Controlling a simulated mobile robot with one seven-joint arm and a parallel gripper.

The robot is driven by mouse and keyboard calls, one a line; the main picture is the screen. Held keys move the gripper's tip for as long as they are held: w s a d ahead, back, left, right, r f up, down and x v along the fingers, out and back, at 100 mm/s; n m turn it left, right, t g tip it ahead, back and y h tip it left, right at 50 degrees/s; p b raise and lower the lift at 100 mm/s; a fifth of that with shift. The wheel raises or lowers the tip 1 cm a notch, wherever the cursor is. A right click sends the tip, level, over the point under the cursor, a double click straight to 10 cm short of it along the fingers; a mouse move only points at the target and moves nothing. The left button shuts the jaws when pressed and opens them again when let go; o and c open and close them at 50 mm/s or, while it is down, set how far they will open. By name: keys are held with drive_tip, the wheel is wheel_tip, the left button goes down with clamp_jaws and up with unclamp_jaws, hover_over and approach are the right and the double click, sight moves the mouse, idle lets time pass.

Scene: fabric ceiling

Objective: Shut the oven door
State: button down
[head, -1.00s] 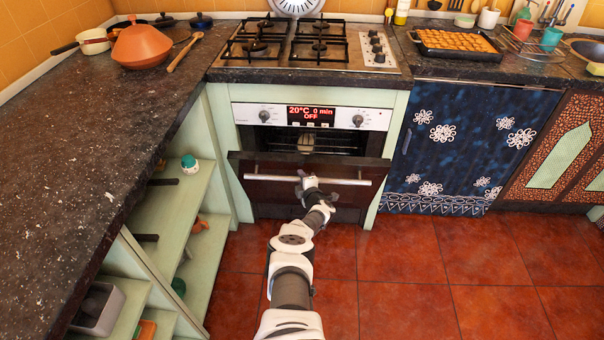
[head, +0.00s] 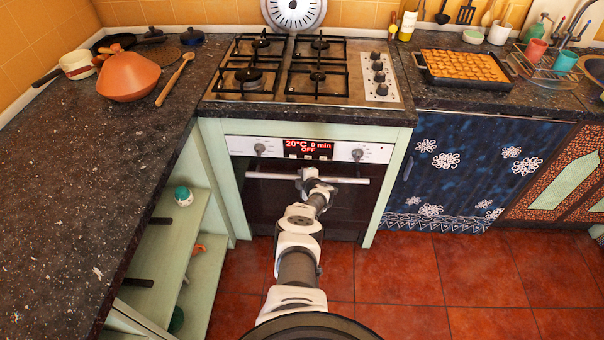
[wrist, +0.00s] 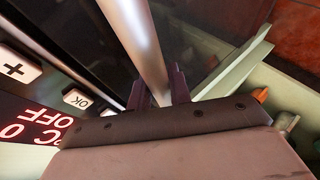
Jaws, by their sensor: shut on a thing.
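The oven door (head: 268,205) is a dark panel below the white control panel (head: 272,148). It stands upright, or very nearly so, in the oven front. I cannot tell whether a small gap remains at its top edge. A silver bar handle (head: 345,180) runs across its upper part. My gripper (head: 307,176) is shut on this handle near its middle. In the wrist view, the handle (wrist: 136,40) passes between the dark fingers of my gripper (wrist: 160,90). The oven cavity is hidden behind the door.
A gas hob (head: 310,75) sits in the counter above the oven. An orange tagine (head: 128,78) stands on the left counter, and a filled baking tray (head: 462,68) on the right. Open shelves (head: 172,245) flank the oven at left. The red tiled floor (head: 410,265) is clear.

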drive_tip(key=shift+w+r, duration=0.25)
drive_tip(key=shift+r, duration=0.05)
